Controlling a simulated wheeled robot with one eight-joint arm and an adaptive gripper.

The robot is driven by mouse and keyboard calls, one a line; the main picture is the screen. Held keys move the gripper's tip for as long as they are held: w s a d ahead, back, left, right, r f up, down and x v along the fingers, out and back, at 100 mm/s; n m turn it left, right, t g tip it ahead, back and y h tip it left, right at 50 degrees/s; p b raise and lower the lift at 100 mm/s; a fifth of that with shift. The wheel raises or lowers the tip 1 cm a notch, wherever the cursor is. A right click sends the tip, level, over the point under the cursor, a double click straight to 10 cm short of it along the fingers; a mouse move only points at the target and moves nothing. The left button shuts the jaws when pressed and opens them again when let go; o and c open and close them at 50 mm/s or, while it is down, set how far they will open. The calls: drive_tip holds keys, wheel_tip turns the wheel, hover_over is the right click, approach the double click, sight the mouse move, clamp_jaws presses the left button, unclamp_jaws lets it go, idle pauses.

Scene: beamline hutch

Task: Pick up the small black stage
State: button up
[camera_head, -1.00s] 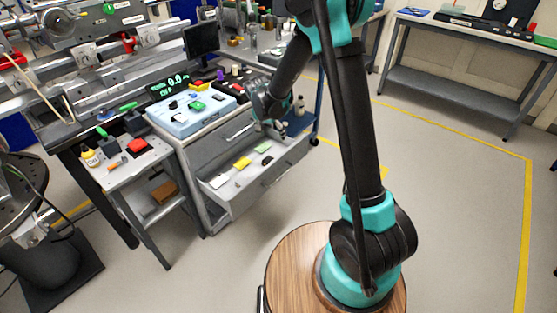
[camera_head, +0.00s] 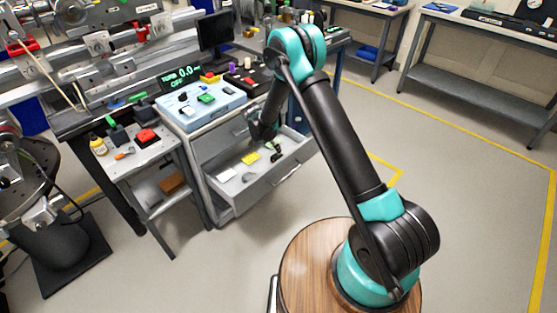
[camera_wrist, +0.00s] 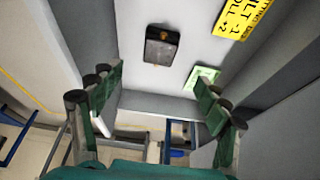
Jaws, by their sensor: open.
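The small black stage (camera_wrist: 162,45) shows in the wrist view as a dark, rounded block with a brass-coloured spot. It lies flat on the pale floor of the open drawer (camera_head: 270,185). My gripper (camera_wrist: 155,108) is open and empty, its green-padded fingers spread wide apart. The stage is ahead of the fingertips, between their lines and near the middle, not touched. In the head view my gripper is low over the drawer's back part, partly hidden by my arm. I cannot tell the stage surely from my dark fingers there.
A yellow printed label (camera_wrist: 240,18) and a small green-and-white label (camera_wrist: 203,75) lie beside the stage. The drawer walls rise close around my gripper. Above the drawer stands a blue control box (camera_head: 203,105). A side bench (camera_head: 140,150) holds a red-topped box. The floor right is clear.

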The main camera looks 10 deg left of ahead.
sight(278, 156)
drive_tip(key=x, duration=1.1)
drive_tip(key=shift+s, duration=0.1)
drive_tip(key=shift+r, duration=0.1)
drive_tip(key=shift+c, duration=0.3)
drive_tip(key=c, duration=1.4)
